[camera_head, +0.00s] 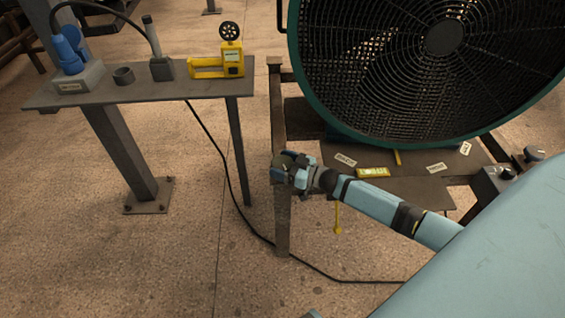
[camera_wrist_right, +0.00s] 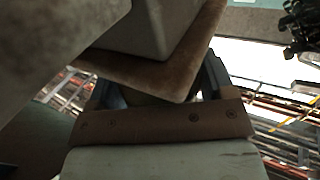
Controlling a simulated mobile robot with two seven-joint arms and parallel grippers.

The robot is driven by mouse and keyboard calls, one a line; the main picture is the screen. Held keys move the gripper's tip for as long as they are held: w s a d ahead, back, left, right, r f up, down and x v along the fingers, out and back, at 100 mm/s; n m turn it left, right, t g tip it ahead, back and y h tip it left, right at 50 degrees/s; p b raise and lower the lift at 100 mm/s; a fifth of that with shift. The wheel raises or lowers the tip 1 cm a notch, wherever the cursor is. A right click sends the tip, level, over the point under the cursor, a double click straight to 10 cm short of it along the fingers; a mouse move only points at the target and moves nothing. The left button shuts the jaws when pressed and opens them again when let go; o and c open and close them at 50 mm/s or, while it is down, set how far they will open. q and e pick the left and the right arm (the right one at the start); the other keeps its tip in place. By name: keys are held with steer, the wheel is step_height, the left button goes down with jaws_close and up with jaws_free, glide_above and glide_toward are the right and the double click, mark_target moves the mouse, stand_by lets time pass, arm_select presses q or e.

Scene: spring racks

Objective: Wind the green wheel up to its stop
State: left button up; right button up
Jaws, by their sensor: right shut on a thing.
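A large round thing with a green rim (camera_head: 290,45) and a dark wire guard, like a fan, stands at the upper right of the head view. No other green wheel can be made out. My right gripper (camera_head: 283,168) is left of and below that rim, in front of a dark upright post (camera_head: 279,120). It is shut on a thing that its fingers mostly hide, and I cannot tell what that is. In the right wrist view a grey, brown-edged block (camera_wrist_right: 150,75) fills the close foreground. My left gripper is not in view.
A steel table (camera_head: 140,97) at left bears a yellow device (camera_head: 207,68) with a small black wheel (camera_head: 229,31), a blue tool (camera_head: 68,50) and a dark ring (camera_head: 124,76). A black cable (camera_head: 229,180) crosses the floor. The floor at lower left is clear.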

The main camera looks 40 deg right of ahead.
stand_by(0.3)
steer(key=o, duration=0.9)
steer(key=shift+w, duration=0.1)
steer(key=p+v, duration=0.1)
steer(key=v, duration=1.2)
steer(key=shift+s+d+p, duration=0.2)
steer(key=shift+s+p, duration=0.1)
steer(key=shift+p, duration=0.1)
